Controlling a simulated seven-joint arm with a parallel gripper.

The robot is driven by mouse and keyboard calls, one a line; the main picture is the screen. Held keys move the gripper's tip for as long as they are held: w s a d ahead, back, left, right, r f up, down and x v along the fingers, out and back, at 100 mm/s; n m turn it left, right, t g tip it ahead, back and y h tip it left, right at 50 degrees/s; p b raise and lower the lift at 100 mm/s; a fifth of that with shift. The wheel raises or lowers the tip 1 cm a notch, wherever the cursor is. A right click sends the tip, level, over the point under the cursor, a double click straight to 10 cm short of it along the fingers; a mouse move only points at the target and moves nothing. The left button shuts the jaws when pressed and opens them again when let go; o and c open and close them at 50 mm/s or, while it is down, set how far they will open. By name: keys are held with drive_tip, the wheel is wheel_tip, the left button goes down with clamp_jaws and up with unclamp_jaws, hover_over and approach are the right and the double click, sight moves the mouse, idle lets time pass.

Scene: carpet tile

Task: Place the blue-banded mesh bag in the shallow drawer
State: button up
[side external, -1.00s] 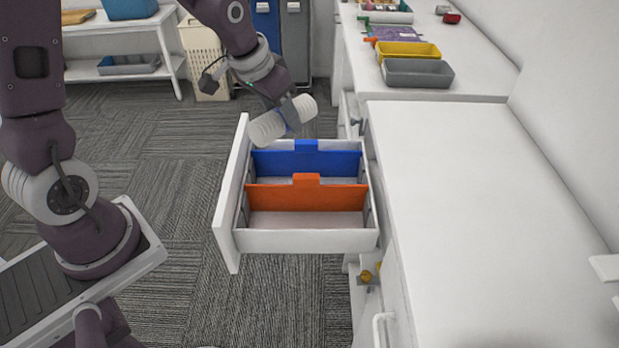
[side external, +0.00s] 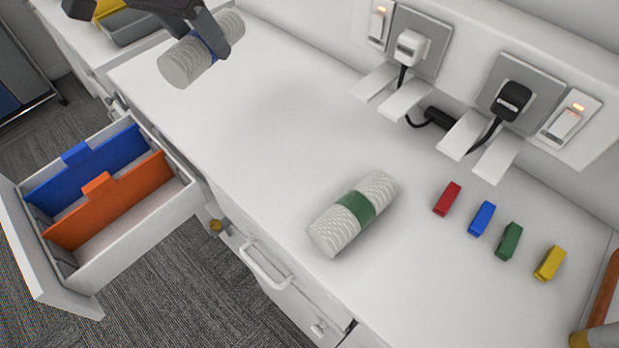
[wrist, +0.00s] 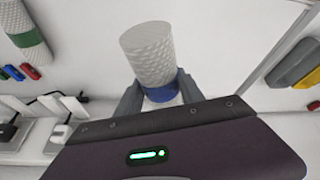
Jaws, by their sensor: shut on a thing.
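The blue-banded mesh bag (side external: 186,64), a white ribbed roll, is at the upper left in the side view, above the far part of the white counter. It also shows in the wrist view (wrist: 148,52). My gripper (side external: 213,42) is shut on it around the blue band, seen between both fingers in the wrist view (wrist: 161,92). Whether the bag touches the counter I cannot tell. The shallow drawer (side external: 150,236) is pulled open at the left. A blue divider (side external: 88,166) and an orange divider (side external: 112,198) split it; its visible floor is bare.
A green-banded mesh bag (side external: 354,214) lies mid-counter. Red (side external: 447,199), blue (side external: 482,218), green (side external: 509,240) and yellow (side external: 549,263) blocks lie to its right. Plugs and sockets (side external: 415,45) line the wall. Yellow and grey bins (wrist: 291,62) stand beyond the counter's far end.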

drive_tip(key=s+d+r+m, duration=0.2)
drive_tip(key=s+d, duration=0.3)
drive_tip(key=d, duration=0.5)
drive_tip(key=r+m, duration=0.2)
hover_over(317, 162)
drive_tip(key=s+a, duration=0.1)
drive_tip(key=shift+h, duration=0.4)
wheel_tip(317, 162, down, 18)
drive_tip(key=shift+s+a+f, duration=0.1)
drive_tip(key=shift+a, duration=0.05)
drive_tip(key=shift+f, duration=0.1)
drive_tip(key=o, duration=1.4)
drive_tip(key=shift+c, duration=0.2)
drive_tip(key=v, duration=1.2)
